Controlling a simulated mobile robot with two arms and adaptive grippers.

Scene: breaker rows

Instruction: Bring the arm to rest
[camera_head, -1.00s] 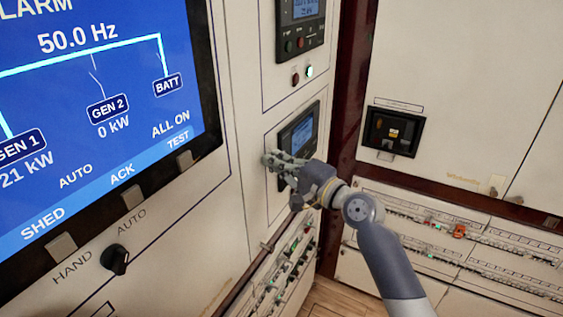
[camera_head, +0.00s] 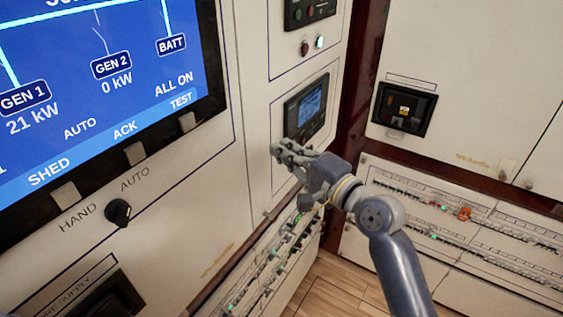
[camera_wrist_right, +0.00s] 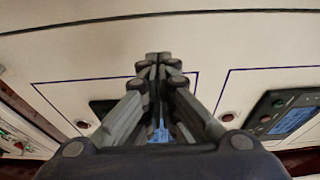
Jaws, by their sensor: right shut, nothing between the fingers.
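My right arm (camera_head: 400,262) comes up from the lower right in the head view. Its right gripper (camera_head: 277,150) points left, in front of the white panel below the small display module (camera_head: 306,107). In the right wrist view the fingers of the right gripper (camera_wrist_right: 158,58) meet at their tips, with nothing between them. I cannot tell from these views how far the fingertips are from the panel. My left gripper is not in view.
A large blue screen (camera_head: 95,95) fills the upper left, with a black rotary knob (camera_head: 118,212) below it. Breaker rows (camera_head: 275,262) run low on the left panel, more (camera_head: 465,213) on the right wall. A black breaker (camera_head: 404,108) sits above those. Wooden floor (camera_head: 335,290) shows between.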

